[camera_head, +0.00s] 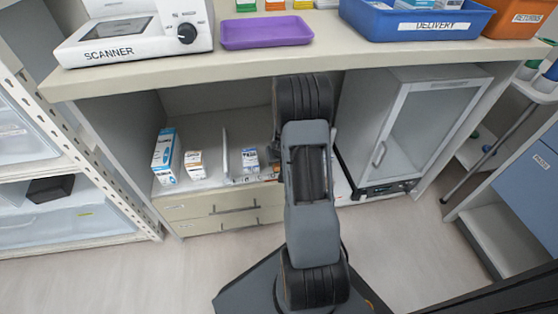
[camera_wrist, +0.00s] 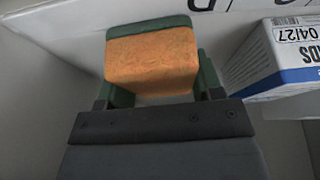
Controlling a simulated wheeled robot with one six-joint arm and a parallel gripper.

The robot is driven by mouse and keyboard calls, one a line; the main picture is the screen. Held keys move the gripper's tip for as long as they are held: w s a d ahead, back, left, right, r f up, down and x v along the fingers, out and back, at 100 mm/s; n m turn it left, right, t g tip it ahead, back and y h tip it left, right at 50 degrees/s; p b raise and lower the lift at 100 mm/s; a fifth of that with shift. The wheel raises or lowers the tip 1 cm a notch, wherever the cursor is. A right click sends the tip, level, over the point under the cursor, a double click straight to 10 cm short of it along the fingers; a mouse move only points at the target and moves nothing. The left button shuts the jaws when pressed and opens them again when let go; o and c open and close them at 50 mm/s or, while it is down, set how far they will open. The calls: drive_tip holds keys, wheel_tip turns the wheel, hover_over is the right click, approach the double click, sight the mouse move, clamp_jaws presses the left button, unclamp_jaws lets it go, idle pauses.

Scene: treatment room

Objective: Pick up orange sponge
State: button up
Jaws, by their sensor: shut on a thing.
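The orange sponge (camera_wrist: 152,64) is a block with a dark green layer along its top edge in the wrist view. My gripper (camera_wrist: 155,78) is shut on it, with a green finger at each side. In the head view my arm reaches into the open shelf under the counter. The arm hides the sponge and the fingertips there.
A white-and-blue box (camera_wrist: 285,62) is close to the right of my gripper in the wrist view. On the shelf stand a blue-and-white box (camera_head: 165,155), a small box (camera_head: 195,165) and an upright divider (camera_head: 225,155). A glass-door cabinet (camera_head: 425,125) is to the right.

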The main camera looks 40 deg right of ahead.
drive_tip(key=shift+r, duration=0.1)
wheel_tip(320, 180, up, 4)
drive_tip(key=p, duration=0.4)
drive_tip(key=shift+r, duration=0.25)
drive_tip(key=s+a+r, duration=0.1)
drive_tip(key=s+a+r+p, duration=0.1)
drive_tip(key=r, duration=0.1)
drive_tip(key=s+a+r+p, duration=0.1)
drive_tip(key=r, duration=0.1)
drive_tip(key=shift+s, duration=0.3)
drive_tip(key=s+a+r+p, duration=0.1)
drive_tip(key=s+a+r, duration=0.2)
drive_tip(key=s+a, duration=0.2)
drive_tip(key=shift+s+a+r, duration=0.4)
drive_tip(key=shift+s, duration=0.75)
